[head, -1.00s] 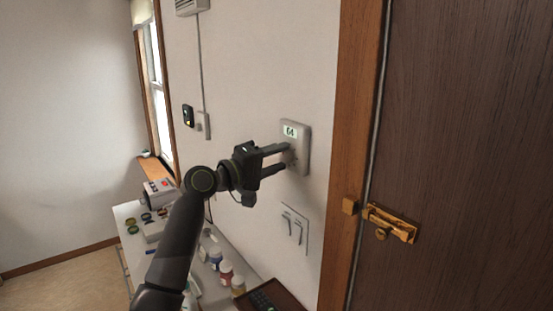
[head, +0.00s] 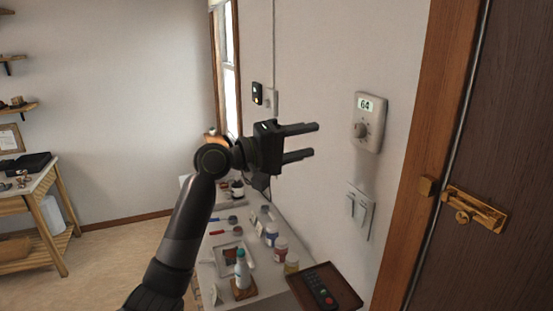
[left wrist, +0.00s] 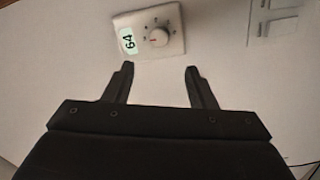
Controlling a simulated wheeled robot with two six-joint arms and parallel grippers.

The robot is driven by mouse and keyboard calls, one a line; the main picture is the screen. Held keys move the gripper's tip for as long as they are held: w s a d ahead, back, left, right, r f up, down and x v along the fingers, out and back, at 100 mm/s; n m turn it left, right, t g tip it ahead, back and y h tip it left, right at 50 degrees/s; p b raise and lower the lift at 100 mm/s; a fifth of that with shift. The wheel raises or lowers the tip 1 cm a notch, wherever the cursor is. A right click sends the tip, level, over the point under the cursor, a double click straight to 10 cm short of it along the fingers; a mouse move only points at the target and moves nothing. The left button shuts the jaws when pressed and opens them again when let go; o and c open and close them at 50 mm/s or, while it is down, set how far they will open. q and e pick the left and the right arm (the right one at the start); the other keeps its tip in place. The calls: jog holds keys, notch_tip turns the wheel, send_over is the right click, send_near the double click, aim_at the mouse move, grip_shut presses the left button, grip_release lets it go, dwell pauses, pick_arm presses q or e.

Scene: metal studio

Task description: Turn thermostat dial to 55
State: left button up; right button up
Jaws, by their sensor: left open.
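The thermostat (head: 370,122) is a pale wall box left of the door frame, with a lit display reading 64. Its round grey dial (head: 360,130) sits below the display. In the left wrist view the thermostat (left wrist: 150,48) lies beyond the fingertips, and its dial (left wrist: 158,37) shows a small red mark. My left gripper (head: 316,141) is open and empty, left of the thermostat and apart from it. In the left wrist view the two fingers (left wrist: 160,68) are spread with nothing between them. My right gripper is not in view.
A light switch plate (head: 358,211) is below the thermostat. Below my arm, a narrow table (head: 262,287) holds bottles, jars and a dark tray (head: 343,287) with a remote.

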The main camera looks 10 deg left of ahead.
pick_arm(q)
jog(key=b+v, duration=0.1)
jog(key=v, duration=0.5)
jog(key=shift+b, duration=0.4)
jog(key=shift+s+a, duration=0.1)
jog(key=shift+a, duration=0.05)
